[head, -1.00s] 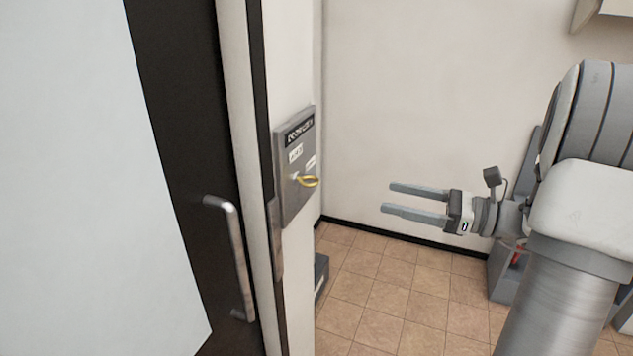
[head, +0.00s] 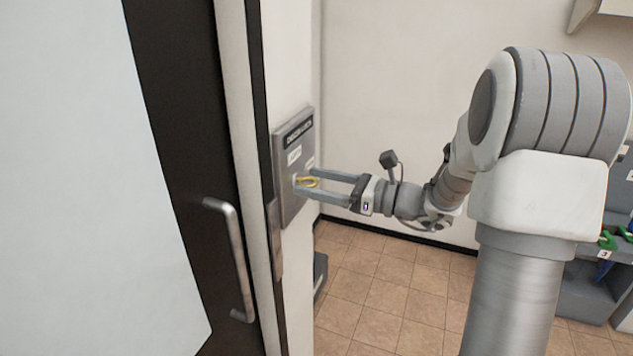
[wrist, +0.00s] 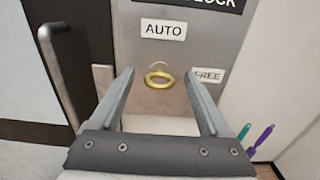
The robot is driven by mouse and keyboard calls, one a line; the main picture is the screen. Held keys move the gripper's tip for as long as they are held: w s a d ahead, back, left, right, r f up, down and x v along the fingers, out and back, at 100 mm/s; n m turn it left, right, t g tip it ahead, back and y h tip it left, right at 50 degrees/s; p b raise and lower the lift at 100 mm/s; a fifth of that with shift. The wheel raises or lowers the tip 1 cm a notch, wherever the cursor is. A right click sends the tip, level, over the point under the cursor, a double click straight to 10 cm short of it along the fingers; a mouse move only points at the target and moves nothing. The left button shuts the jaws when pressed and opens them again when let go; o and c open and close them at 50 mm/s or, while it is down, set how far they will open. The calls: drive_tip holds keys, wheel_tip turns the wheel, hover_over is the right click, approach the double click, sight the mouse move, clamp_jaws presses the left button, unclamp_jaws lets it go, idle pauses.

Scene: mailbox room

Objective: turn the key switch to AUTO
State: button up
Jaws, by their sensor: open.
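The key switch is a grey metal plate (head: 293,150) on the wall beside the door. The key also shows in the head view (head: 308,182), partly between the fingers. My gripper (head: 304,179) is open, with its fingertips close to the plate. In the wrist view, the fingers (wrist: 158,92) lie to either side of the key, with visible gaps. I cannot tell whether either fingertip touches the plate.
A door with a vertical handle (head: 236,260) stands left of the plate. A dark grey box (head: 320,273) is low by the wall. Shelving (head: 590,290) with green items is at the far right. The tiled floor (head: 380,290) is clear.

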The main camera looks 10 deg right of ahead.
clamp_jaws()
idle(0.4)
